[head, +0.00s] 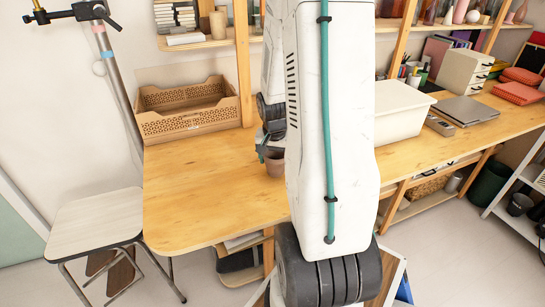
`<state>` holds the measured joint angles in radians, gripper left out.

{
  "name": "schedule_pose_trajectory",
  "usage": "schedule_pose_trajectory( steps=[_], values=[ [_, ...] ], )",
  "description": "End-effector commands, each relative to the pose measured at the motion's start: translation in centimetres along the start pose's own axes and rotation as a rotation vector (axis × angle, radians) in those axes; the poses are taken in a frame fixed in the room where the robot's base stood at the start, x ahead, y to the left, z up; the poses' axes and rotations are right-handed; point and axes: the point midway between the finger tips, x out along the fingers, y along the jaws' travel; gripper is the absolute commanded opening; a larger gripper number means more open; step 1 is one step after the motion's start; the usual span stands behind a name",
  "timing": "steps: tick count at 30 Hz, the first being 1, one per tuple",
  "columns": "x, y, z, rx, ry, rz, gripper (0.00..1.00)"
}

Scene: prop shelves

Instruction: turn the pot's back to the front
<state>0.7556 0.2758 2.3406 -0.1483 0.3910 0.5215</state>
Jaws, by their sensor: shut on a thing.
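A small brown pot (275,163) is in the head view, on or just above the wooden table (205,190), left of my white arm. My gripper (268,142) is at the pot's upper rim and is shut on it. My arm link covers the pot's right side and part of the gripper. I cannot tell which side of the pot faces front, nor whether its base touches the table.
A cardboard-brown crate (190,120) stands at the back left of the table. A white bin (402,112) and a closed grey laptop (468,110) are to the right. The table's left front is clear. A stool (97,222) stands left.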

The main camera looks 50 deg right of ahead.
Motion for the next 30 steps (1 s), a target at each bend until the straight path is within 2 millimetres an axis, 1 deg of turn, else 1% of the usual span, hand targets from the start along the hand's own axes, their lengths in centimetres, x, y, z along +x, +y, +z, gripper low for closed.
schedule_pose_trajectory(
  steps=[20, 30],
  values=[
    [-0.01, -0.1, -0.05, -0.732, 0.001, -0.112, 0.43],
    [-0.02, -0.18, 0.04, -1.157, 0.001, -0.176, 0.43]
  ],
)
